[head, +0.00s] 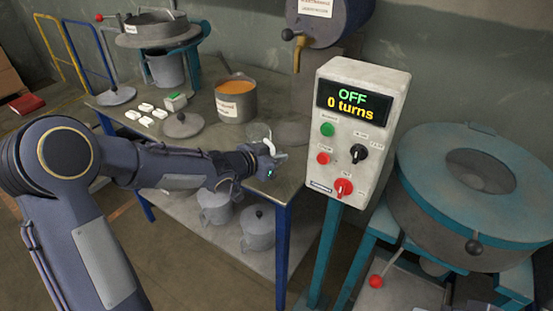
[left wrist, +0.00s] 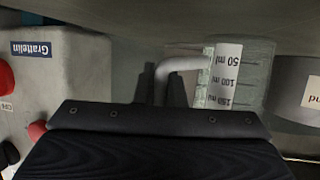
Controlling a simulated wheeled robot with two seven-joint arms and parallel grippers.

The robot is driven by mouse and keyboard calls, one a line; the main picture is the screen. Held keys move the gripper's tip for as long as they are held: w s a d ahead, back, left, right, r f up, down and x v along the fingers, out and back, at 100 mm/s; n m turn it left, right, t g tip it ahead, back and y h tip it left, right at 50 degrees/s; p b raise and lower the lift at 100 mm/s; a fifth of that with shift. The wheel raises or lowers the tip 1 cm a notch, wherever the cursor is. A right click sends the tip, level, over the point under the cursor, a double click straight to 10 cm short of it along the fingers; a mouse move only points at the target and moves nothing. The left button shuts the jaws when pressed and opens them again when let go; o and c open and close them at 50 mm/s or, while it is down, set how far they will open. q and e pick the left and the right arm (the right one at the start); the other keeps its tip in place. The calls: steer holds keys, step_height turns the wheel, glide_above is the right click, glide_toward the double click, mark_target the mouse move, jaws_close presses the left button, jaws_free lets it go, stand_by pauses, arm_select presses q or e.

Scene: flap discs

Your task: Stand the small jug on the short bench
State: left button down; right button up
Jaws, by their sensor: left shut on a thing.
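The small jug (head: 259,134) is pale and see-through in the head view, partly hidden behind my left gripper (head: 272,158). In the left wrist view, the jug (left wrist: 226,75) has a white strip with printed ml marks, and its pale handle (left wrist: 183,64) runs to between my dark fingers. My left gripper is shut on the jug by this handle. The jug is in front of a grey bench (head: 213,137) with blue legs, which I take as the short bench. I cannot tell whether it touches the bench top. My right gripper is not in view.
On the bench stand a pot of orange stuff (head: 236,97), a lid (head: 183,125) and several small white blocks (head: 146,107). A control box (head: 360,125) reading OFF, 0 turns stands close right of my gripper. A large round drum machine (head: 440,205) is farther right.

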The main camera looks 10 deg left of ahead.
arm_select(q)
steer(key=shift+f, duration=0.15)
steer(key=c, duration=1.5)
jaws_free()
